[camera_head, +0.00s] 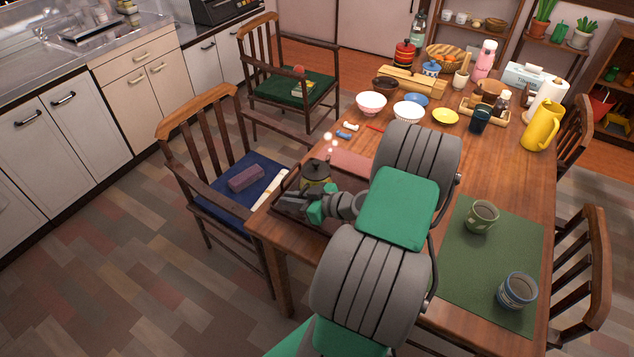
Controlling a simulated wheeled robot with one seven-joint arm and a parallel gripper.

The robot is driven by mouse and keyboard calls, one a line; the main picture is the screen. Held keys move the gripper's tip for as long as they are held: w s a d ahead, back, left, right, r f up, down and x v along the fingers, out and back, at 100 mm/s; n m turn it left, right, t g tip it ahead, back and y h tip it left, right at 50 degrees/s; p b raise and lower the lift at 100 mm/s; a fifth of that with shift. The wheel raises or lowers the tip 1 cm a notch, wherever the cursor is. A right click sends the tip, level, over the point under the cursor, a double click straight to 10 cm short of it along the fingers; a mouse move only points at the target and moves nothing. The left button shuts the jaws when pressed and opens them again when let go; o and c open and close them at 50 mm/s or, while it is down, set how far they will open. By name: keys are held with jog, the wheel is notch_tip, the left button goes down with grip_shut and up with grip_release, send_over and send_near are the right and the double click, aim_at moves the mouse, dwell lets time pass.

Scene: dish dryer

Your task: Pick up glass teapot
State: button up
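The teapot (315,172) is small and rounded, with a dark top and a yellowish lower body. It stands upright at the near left corner of the dining table, on or beside a dark brown tray (284,186). My gripper (291,203) is low over the tray, just in front of the teapot in the picture. It overlaps the teapot's lower part, so I cannot tell whether they touch. The fingertips are small and dark, and their opening does not show clearly. My arm hides much of the table's middle and part of the tray.
A pink cloth (352,162) lies behind the teapot. Bowls, including a white one (409,111), and a yellow pitcher (541,127) stand farther back. A green mat (470,260) holds two mugs at right. A chair (215,150) stands close by the left table edge.

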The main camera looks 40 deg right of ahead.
grip_shut()
jog(key=shift+d+r, duration=0.1)
dwell(1.0)
